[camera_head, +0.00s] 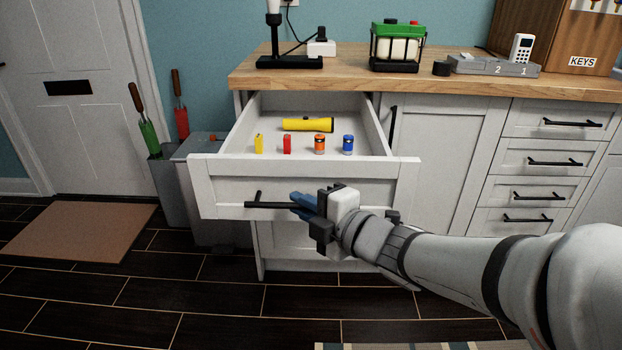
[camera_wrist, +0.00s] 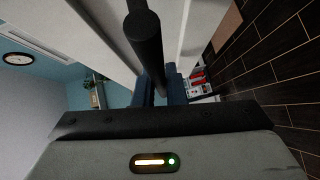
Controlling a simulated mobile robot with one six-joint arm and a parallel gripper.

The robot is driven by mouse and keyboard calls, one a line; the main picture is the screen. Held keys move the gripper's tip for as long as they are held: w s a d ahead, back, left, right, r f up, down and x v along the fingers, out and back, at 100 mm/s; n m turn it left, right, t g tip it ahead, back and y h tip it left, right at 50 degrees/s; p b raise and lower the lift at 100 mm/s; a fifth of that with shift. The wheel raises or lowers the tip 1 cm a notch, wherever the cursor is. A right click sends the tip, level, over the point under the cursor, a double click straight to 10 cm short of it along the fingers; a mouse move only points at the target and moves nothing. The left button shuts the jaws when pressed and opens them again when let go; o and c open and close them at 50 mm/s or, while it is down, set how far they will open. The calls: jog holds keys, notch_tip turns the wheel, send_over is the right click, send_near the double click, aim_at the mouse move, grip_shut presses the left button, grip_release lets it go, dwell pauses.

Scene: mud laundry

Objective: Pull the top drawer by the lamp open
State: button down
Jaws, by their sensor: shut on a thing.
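The white top drawer (camera_head: 230,190) below the lamp (camera_head: 274,40) stands pulled out from the cabinet. Its inside shows a yellow flashlight (camera_head: 308,125) and several small yellow, red, orange and blue items. My gripper (camera_head: 306,205) is at the drawer front, shut on the black bar handle (camera_head: 265,205). In the wrist view the handle (camera_wrist: 145,38) runs between the blue fingers (camera_wrist: 160,88). The right part of the handle is hidden behind my gripper in the head view. Only the lamp's lower part shows.
A grey bin (camera_head: 200,185) with garden tools nearby stands left of the cabinet. A brown mat (camera_head: 80,230) lies by the door. Dark floor in front is clear.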

jog(key=shift+d+f, duration=0.1)
jog(key=shift+d, duration=0.05)
jog(key=c, duration=1.8)
grip_release()
jog(key=shift+d, duration=0.15)
jog(key=o, duration=0.3)
